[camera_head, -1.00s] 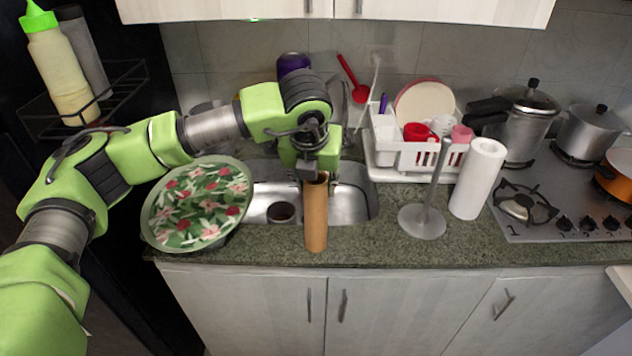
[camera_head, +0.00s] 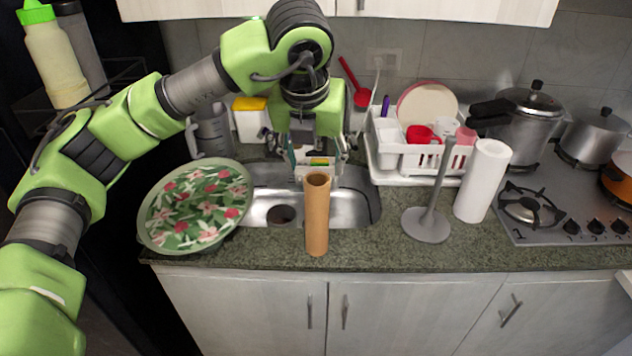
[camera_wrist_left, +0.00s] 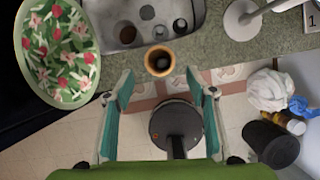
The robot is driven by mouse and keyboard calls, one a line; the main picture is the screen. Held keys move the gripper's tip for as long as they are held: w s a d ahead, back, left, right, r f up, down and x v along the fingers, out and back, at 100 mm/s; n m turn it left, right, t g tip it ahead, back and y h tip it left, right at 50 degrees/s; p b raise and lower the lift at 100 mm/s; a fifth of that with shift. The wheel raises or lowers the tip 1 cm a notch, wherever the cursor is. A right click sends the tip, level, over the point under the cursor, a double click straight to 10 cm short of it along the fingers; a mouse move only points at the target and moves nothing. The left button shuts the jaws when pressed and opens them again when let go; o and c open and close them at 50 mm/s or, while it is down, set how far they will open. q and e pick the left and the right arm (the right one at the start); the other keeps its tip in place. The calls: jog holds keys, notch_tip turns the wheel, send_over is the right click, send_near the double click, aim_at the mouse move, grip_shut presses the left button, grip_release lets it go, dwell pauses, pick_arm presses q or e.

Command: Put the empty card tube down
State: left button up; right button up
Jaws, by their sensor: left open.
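The empty card tube (camera_head: 317,218) is brown and stands upright on the counter's front strip, just before the sink. In the left wrist view its round open end (camera_wrist_left: 159,61) shows beyond the fingertips. My left gripper (camera_head: 318,172) is open, above and behind the tube in the head view, and apart from it. In the left wrist view its two teal fingers (camera_wrist_left: 162,88) are spread wide with nothing between them. My right gripper is not in view.
A floral plate (camera_head: 196,207) lies left of the tube. The sink (camera_head: 355,205) is behind it. To the right stand a grey paper holder (camera_head: 427,224), a white paper roll (camera_head: 483,182) and a white dish rack (camera_head: 405,165). The counter between tube and holder is clear.

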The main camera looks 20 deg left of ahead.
pick_arm(q)
jog(key=shift+v, duration=1.7)
